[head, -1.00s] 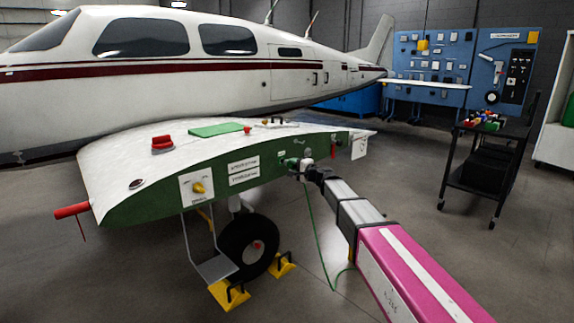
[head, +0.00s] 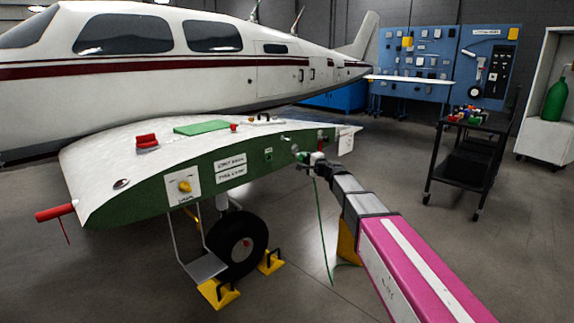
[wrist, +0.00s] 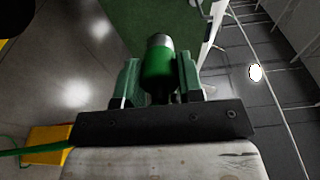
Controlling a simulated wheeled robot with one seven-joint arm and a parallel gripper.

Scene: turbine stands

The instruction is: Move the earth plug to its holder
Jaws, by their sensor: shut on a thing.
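The earth plug (wrist: 158,70) is a green cylinder with a silver tip, seen in the wrist view. My gripper (wrist: 159,78) is shut on it, with one green finger on each side and the tip pointing away from my wrist. In the head view, my gripper (head: 304,158) is in front of the wing's green side near its right end. A green cable (head: 321,230) hangs from there to the floor. The plug looks apart from the wing in the wrist view, but the gap is hard to judge. I cannot make out the holder.
The wing section (head: 140,192) of the white aircraft (head: 230,80) fills the left. Its wheel (head: 240,246) has yellow chocks (head: 218,293). A yellow stand (head: 346,243) is behind my arm. A black cart (head: 466,155) stands right. Floor between cart and arm is clear.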

